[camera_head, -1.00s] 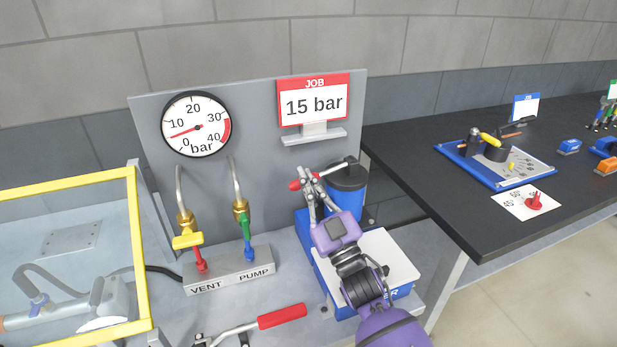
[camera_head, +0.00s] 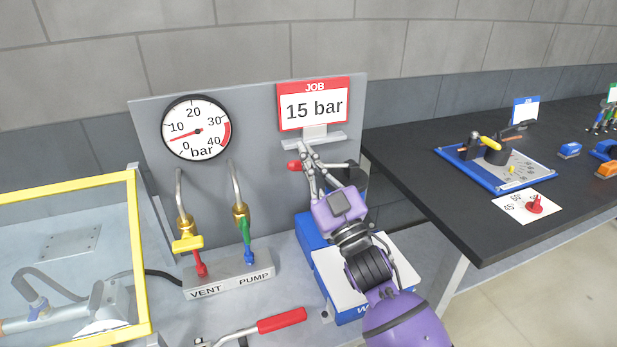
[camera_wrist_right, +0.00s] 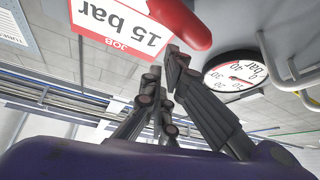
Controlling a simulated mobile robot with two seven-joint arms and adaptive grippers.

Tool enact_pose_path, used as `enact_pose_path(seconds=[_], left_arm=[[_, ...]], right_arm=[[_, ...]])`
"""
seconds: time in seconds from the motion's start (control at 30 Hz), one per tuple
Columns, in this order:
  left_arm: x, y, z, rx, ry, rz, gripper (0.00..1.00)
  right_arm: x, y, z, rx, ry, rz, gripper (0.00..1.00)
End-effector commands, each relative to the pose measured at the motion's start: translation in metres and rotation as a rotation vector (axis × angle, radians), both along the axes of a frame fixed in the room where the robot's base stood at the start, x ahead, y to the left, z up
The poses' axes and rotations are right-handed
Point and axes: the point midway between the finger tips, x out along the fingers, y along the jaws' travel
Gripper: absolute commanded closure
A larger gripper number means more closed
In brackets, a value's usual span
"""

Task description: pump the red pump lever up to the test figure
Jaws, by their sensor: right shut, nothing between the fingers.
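The red pump lever (camera_head: 294,166) sticks out to the left from the top of the pump, its bar about level. In the right wrist view its red grip (camera_wrist_right: 182,20) is close to the fingertips. My right gripper (camera_head: 305,152) is shut and empty, its fingers against or just beside the lever; exact contact is unclear. The gauge (camera_head: 196,128) needle stands between 0 and 10 bar. The job card (camera_head: 314,106) reads 15 bar. Much of the pump body is hidden behind my right arm. My left gripper is not in view.
A valve block (camera_head: 229,274) marked VENT and PUMP has a yellow handle (camera_head: 187,242) and a green handle (camera_head: 246,230). A red-handled clamp (camera_head: 282,320) lies in front. A yellow-framed guard (camera_head: 140,240) stands left, a dark table (camera_head: 420,175) right.

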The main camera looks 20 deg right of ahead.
Motion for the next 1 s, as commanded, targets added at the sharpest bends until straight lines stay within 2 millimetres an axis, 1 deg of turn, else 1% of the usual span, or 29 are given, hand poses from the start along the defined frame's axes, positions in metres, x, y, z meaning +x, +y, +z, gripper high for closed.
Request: enact_pose_path(seconds=[0.03, 0.1, 0.27, 1.0], left_arm=[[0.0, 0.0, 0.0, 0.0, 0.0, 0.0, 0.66], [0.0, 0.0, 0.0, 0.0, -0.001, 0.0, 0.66], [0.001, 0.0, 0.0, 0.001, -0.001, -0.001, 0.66], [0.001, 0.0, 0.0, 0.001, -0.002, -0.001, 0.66]], right_arm=[[-0.001, 0.001, 0.01, -0.001, -0.004, 0.002, 1.0], [0.0, 0.001, 0.019, -0.001, -0.004, 0.002, 1.0], [-0.001, 0.001, 0.03, 0.0, -0.002, 0.001, 1.0], [-0.001, 0.001, 0.031, 0.0, -0.002, 0.002, 1.0]])
